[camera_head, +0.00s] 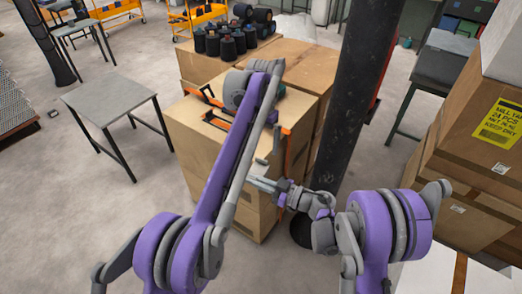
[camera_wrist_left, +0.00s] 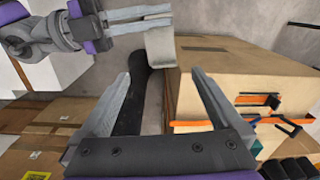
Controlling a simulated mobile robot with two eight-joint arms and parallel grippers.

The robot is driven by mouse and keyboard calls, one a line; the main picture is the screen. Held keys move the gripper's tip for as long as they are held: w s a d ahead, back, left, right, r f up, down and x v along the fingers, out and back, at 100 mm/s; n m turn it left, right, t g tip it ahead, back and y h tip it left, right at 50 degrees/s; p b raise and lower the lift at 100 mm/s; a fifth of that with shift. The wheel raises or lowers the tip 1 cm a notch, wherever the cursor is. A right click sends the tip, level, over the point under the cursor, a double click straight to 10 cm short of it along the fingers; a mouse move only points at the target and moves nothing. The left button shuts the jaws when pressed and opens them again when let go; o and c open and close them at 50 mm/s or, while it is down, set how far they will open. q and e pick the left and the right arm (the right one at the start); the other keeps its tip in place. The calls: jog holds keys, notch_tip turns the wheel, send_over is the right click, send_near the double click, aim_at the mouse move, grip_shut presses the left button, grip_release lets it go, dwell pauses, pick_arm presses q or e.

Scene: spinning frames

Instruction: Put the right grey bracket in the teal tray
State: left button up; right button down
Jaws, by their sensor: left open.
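My left gripper (camera_wrist_left: 160,85) is open and empty in the left wrist view, its fingers spread over the gap beside the carton. In the head view it shows small (camera_head: 269,150) at the front right side of the carton, partly behind my arm. My right gripper (camera_head: 262,183) points left, just below it. In the left wrist view the right gripper (camera_wrist_left: 148,20) enters at top left. A pale grey curved piece (camera_wrist_left: 160,48) lies at its fingertips; I cannot tell whether it is a bracket or held.
The large carton (camera_head: 190,130) carries orange-and-black clamps (camera_wrist_left: 257,98). Black spools (camera_head: 225,42) stand on a carton behind. A dark pole (camera_head: 355,90) rises close to the right. Stacked cartons (camera_head: 470,150) stand far right. A grey table (camera_head: 108,97) is at left, with open floor around it.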

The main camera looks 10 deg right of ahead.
aim_at(261, 167)
pick_arm(q)
notch_tip(261, 167, down, 12)
jog(key=shift+a+r, duration=0.1)
jog(key=shift+r, duration=0.1)
dwell(0.4)
jog(key=c, duration=1.4)
jog(key=shift+c, duration=0.2)
pick_arm(e)
jog(key=c, duration=0.9)
grip_release()
